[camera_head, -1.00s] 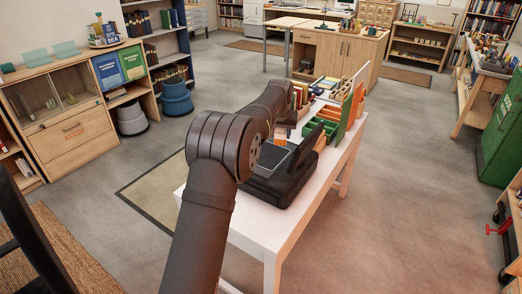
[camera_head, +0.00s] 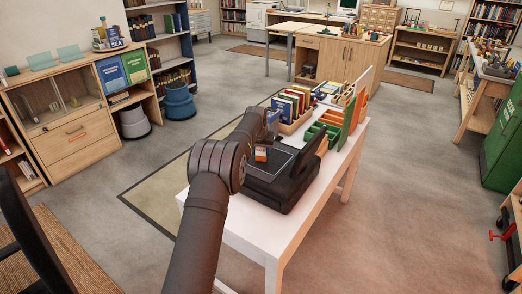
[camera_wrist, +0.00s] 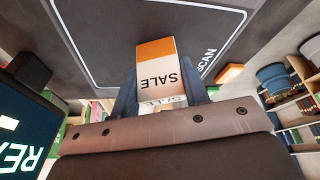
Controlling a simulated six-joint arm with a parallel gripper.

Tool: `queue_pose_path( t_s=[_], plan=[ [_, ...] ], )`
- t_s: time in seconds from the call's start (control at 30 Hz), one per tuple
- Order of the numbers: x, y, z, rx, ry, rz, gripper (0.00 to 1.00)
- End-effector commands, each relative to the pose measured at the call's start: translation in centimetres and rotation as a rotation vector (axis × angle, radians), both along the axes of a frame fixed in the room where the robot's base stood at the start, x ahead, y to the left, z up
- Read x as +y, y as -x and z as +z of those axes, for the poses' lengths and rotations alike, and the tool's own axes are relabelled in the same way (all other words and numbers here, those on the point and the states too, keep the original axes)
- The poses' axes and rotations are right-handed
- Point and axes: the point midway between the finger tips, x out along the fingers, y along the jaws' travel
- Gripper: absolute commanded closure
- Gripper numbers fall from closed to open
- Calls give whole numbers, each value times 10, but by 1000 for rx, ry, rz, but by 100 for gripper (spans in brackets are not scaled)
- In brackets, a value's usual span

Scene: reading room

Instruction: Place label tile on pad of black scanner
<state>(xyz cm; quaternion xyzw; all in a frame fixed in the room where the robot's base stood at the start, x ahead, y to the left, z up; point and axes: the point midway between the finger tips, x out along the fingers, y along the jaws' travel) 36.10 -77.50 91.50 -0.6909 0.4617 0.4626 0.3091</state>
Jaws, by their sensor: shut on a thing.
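The label tile (camera_wrist: 156,72) is white with an orange end and the word SALE; in the head view it is a small orange and white patch (camera_head: 261,154). My gripper (camera_wrist: 158,82) is shut on it, with one blue-grey finger on each side. The black scanner (camera_head: 287,186) stands on the white table. Its dark pad (camera_wrist: 95,35) has a white outline and the word SCAN and fills the top of the wrist view. The tile overlaps the pad in both views; whether it touches the pad I cannot tell. My arm hides part of the scanner's left side.
The scanner's lit screen (camera_wrist: 22,130) stands close at the left in the wrist view. A small orange-topped block (camera_wrist: 230,73) lies beyond the pad's outline. On the white table (camera_head: 262,243), books (camera_head: 292,105) and green and orange bins (camera_head: 328,125) stand behind the scanner.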

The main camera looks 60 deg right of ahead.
Motion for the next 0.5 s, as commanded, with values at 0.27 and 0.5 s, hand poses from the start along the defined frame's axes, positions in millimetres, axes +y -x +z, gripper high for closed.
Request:
queue_pose_path(
  t_s=[0.27,0.5],
  plan=[
    [0,0,-1,-1,2,0,82],
    [0,0,-2,-1,2,0,37]
  ],
)
